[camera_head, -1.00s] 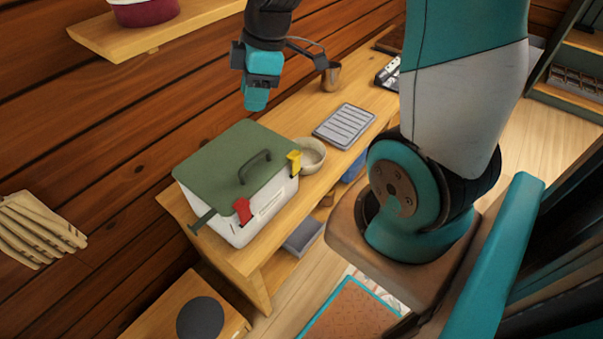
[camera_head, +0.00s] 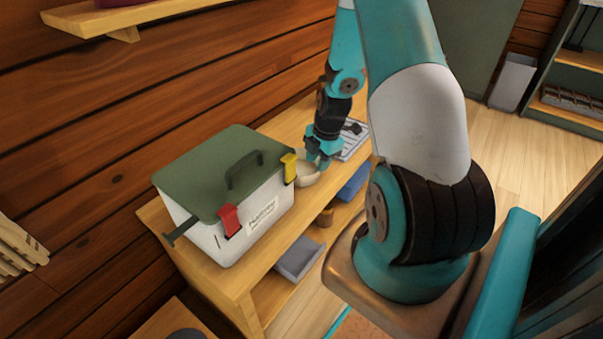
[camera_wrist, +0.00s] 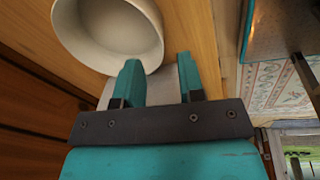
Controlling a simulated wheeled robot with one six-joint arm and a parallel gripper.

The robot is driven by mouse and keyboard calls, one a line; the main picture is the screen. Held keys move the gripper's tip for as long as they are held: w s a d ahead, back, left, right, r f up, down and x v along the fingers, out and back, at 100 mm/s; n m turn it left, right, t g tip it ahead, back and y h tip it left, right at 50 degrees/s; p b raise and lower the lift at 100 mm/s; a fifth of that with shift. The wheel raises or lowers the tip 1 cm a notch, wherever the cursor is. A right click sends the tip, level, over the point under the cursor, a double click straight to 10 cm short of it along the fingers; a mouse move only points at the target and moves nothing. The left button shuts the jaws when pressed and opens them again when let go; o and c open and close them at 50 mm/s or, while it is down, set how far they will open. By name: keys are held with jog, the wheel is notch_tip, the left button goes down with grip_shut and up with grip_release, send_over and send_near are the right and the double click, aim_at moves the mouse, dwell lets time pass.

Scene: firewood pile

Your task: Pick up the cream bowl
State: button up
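The cream bowl (camera_head: 305,179) stands on the wooden bench, just right of the green-lidded box, partly hidden behind my gripper in the head view. In the wrist view the bowl (camera_wrist: 108,28) shows at the top left, with its inside facing the camera. My gripper (camera_head: 320,160) is low over the bowl's right side. In the wrist view my gripper (camera_wrist: 160,64) is open, its two teal fingers apart. The left fingertip overlaps the bowl's near rim and the right one is outside it. I cannot tell whether either touches.
The white box with a green lid (camera_head: 212,172) stands close to the bowl's left, its yellow latch (camera_head: 289,168) nearest. A grey slatted tray (camera_head: 355,142) lies behind my gripper. A blue bin (camera_head: 353,182) and a grey tray (camera_head: 298,257) are on the lower shelf.

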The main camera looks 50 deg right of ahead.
aim_at(315, 174)
jog(key=f, duration=0.2)
jog(key=f+b, duration=0.1)
jog(key=f, duration=0.1)
jog(key=w+f, duration=0.1)
jog(key=f, duration=0.1)
jog(key=shift+f, duration=0.4)
grip_shut()
